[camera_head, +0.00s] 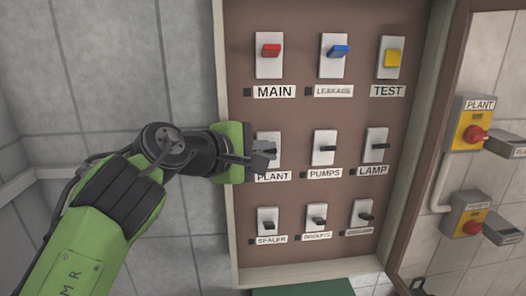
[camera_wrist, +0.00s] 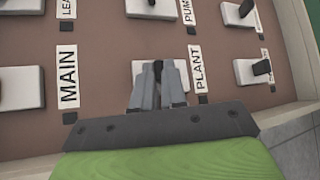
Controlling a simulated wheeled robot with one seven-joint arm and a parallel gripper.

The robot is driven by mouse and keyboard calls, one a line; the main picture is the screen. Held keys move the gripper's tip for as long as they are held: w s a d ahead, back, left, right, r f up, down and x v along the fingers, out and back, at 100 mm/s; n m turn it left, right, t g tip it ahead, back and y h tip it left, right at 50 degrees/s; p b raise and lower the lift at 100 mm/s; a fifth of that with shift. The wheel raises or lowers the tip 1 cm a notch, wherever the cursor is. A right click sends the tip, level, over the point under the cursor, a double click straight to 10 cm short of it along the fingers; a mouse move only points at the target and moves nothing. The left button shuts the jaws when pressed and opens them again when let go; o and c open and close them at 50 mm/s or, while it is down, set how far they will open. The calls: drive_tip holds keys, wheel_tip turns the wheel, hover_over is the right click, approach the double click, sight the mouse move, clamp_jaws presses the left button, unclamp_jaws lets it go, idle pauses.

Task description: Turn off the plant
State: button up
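The switch above the PLANT label (camera_head: 273,176) sits at the left of the panel's middle row, and its white plate also shows in the wrist view (camera_wrist: 143,68). My gripper (camera_head: 262,155) is in front of this switch and hides most of it in the head view. In the wrist view my gripper (camera_wrist: 159,72) has its grey fingers close together, pointing at the plate. A small dark part, apparently the lever, shows at the fingertips. I cannot tell whether the fingers grip it or only touch it. A yellow box with a red knob (camera_head: 475,134), also labelled PLANT, is on the right wall.
The brown panel (camera_head: 297,105) has a pale raised frame. MAIN (camera_head: 270,50), LEAKAGE (camera_head: 337,51) and TEST (camera_head: 393,58) switches are above, PUMPS (camera_head: 325,148) and LAMP (camera_head: 379,146) to the right. Smaller switches form the bottom row. A second yellow box (camera_head: 468,213) hangs lower right.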

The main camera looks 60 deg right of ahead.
clamp_jaws()
drive_tip(key=shift+f+b, duration=0.2)
drive_tip(key=shift+b, duration=0.3)
wheel_tip(320, 180, down, 4)
drive_tip(key=m+h+b, duration=0.6)
drive_tip(key=m+b, duration=0.1)
drive_tip(key=b, duration=1.2)
drive_tip(key=shift+g, duration=0.3)
drive_tip(key=shift+m+h, duration=0.3)
drive_tip(key=shift+h, duration=0.1)
drive_tip(key=shift+r, duration=0.1)
drive_tip(key=o, duration=0.6)
unclamp_jaws()
drive_tip(key=shift+c, duration=0.2)
